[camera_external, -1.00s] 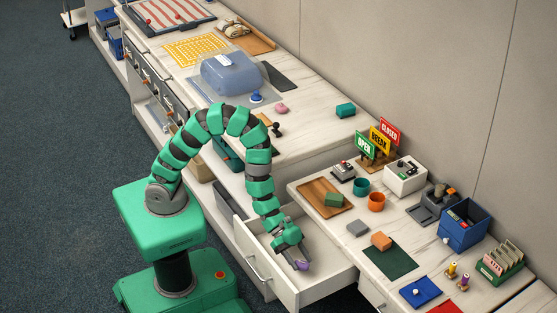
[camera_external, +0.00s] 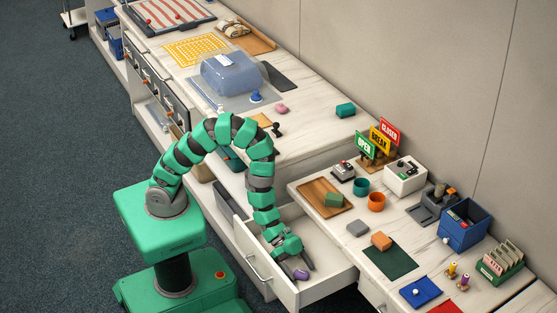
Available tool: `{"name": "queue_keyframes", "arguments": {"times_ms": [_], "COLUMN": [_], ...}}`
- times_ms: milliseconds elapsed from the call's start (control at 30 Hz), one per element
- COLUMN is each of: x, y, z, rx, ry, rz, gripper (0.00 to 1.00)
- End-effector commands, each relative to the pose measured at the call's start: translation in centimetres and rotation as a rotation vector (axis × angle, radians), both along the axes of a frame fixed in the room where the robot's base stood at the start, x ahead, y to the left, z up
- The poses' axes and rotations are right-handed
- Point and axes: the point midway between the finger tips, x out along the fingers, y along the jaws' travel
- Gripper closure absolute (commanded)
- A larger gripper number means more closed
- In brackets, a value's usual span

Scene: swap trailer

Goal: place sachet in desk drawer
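The small purple sachet (camera_external: 301,275) lies inside the pulled-out white desk drawer (camera_external: 330,284), close to its front left corner. My gripper (camera_external: 298,267) points down into the drawer just above and behind the sachet. Its dark fingers are spread apart, one on each side, and the sachet shows between and below their tips. I cannot tell whether a finger still touches it. The rest of the drawer floor that shows is bare.
The drawer's walls surround my gripper closely.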

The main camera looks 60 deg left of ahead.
Motion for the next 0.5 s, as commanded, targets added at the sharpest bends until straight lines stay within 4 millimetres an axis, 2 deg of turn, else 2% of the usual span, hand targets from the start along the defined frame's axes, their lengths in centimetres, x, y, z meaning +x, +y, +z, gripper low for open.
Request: {"name": "queue_keyframes", "arguments": {"times_ms": [267, 500], "x": [0.0, -0.3], "y": [0.0, 2.9], "z": [0.2, 2.0], "rx": [0.0, 0.004], "ry": [0.0, 0.002], "rz": [0.0, 0.002], "gripper": [0.31, 0.31]}}
